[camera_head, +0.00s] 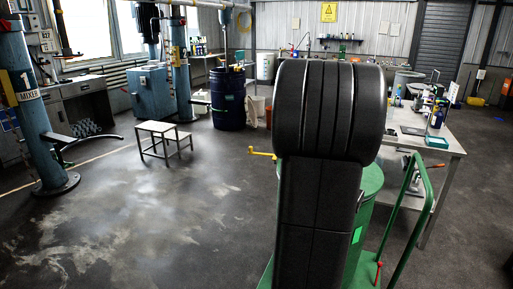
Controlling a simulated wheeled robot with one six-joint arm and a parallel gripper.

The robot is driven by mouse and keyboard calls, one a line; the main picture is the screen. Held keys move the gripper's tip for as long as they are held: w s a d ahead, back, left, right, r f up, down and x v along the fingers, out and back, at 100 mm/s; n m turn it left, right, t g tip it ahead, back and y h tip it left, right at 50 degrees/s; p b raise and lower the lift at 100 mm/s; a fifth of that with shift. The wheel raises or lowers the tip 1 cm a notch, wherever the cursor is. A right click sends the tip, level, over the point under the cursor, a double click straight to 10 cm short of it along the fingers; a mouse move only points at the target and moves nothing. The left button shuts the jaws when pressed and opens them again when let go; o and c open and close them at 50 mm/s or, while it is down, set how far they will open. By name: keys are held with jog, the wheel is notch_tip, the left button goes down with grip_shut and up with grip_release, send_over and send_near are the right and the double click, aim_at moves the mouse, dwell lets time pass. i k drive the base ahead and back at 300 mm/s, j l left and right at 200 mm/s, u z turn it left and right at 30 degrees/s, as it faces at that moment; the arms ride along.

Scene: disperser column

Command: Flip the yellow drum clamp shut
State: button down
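A thin yellow lever (261,153), which looks like the drum clamp, sticks out to the left from behind my black arm, near the centre. Only its outer end shows, so I cannot tell whether it is open or shut. A green drum (371,187) stands behind my arm, and only its right side and part of its top edge show. My arm covers the rest of the drum. My gripper is not in view, so I cannot tell where it is relative to the lever.
A green trolley frame with a handle (424,196) is right of the drum. A workbench (447,147) with bottles stands close behind. A small step stool (155,128), a dark blue drum (228,101) and blue mixer columns (26,102) stand left. The left floor is mostly clear.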

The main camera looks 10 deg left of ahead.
aim_at(251, 152)
jog(key=i+j, duration=1.95)
jog(key=i+l, duration=0.05)
jog(key=i, duration=0.05)
